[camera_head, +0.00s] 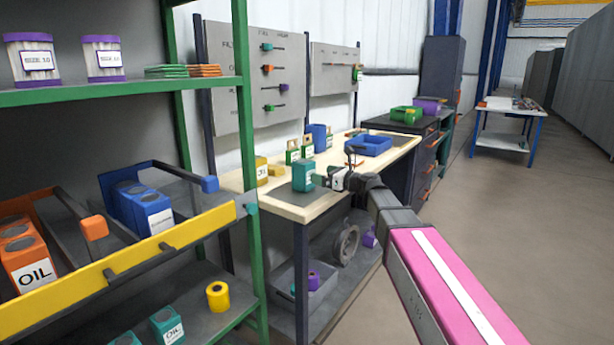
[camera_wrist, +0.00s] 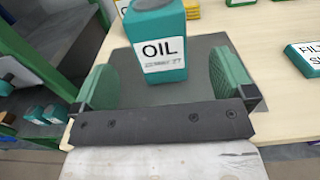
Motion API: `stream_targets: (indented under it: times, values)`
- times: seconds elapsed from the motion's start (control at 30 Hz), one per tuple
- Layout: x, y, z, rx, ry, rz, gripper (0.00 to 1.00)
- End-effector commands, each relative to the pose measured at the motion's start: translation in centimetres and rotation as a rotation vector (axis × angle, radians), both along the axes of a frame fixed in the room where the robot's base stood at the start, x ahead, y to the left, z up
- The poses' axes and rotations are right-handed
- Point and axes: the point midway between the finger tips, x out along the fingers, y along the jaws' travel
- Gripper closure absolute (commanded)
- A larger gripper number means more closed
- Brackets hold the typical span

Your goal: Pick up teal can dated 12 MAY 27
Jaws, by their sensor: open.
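A teal can (camera_head: 303,176) stands upright on a dark mat on the workbench. In the wrist view the teal can (camera_wrist: 157,42) shows a white OIL label with a smaller date line, too blurred to read fully. My gripper (camera_head: 324,180) is just right of the can in the head view. In the wrist view my gripper (camera_wrist: 164,75) is open, with green pads left and right of the can's lower front. Gaps show on both sides and nothing is held. More teal cans (camera_head: 167,326) sit on the rack's low shelf, partly cut off.
The workbench (camera_head: 393,158) also holds a yellow can (camera_head: 262,172), green-and-white items (camera_head: 293,152) and a blue tray (camera_head: 368,145). A green rack post (camera_head: 250,150) stands left of the bench. Clear floor (camera_head: 490,220) lies to the right.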

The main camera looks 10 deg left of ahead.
Motion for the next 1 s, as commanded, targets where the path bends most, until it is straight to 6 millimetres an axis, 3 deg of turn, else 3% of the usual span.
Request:
stream_targets:
  times: [0.2,0.47,0.73,1.0]
  values:
    - [1.5,3.1,-0.1,0.000,0.000,0.001,0.00]
    - [2.0,4.6,-0.2,0.000,0.000,-0.001,0.00]
    - [3.3,8.1,-0.6,0.000,-0.001,-0.001,0.00]
    - [3.3,8.6,-0.6,0.000,-0.001,-0.001,0.00]
